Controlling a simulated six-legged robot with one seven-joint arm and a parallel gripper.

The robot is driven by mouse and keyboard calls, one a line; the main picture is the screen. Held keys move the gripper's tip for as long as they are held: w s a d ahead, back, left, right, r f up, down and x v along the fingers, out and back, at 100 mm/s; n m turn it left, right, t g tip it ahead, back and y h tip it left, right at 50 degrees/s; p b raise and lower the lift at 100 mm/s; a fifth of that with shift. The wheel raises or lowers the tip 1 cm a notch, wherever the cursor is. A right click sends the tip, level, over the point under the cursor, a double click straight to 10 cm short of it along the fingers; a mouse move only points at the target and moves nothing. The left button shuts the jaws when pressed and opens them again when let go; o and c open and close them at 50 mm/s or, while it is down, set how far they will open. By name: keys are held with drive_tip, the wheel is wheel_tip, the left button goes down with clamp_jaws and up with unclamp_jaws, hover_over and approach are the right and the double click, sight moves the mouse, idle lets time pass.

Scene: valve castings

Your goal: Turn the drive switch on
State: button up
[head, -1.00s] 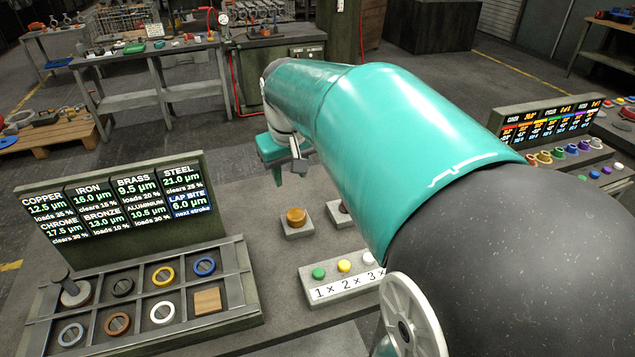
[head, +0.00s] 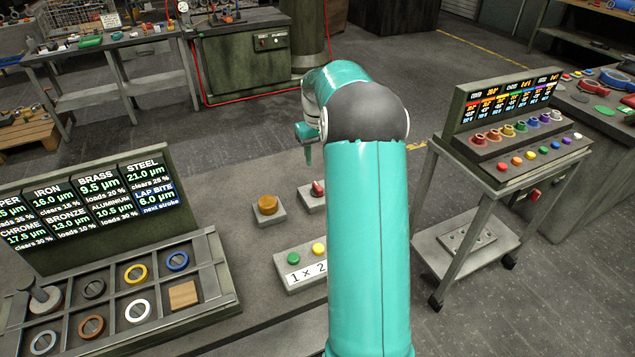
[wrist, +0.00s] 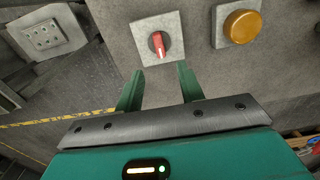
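The drive switch, a red rotary knob on a light square plate (head: 317,190), stands on the grey bench, partly hidden by my arm in the head view. In the wrist view the red knob (wrist: 158,43) shows whole, its handle roughly lengthwise in the picture and slightly tilted. My gripper (wrist: 159,82) is open and empty. Its two fingers point toward the switch, which appears just beyond the gap between the tips, apart from them. In the head view my gripper (head: 308,148) is above the bench, behind the switch, mostly hidden by my arm.
A round amber button (head: 268,204) on a plate stands beside the switch. A block with green and yellow buttons (head: 300,268) is nearer. A ring tray (head: 215,275) with a display panel (head: 95,205) lies left. A trolley (head: 470,180) with coloured knobs stands right.

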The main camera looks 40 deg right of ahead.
sight(318, 186)
wheel_tip(318, 186, down, 11)
drive_tip(key=shift+d+r, duration=0.1)
drive_tip(key=shift+r, duration=0.05)
clamp_jaws()
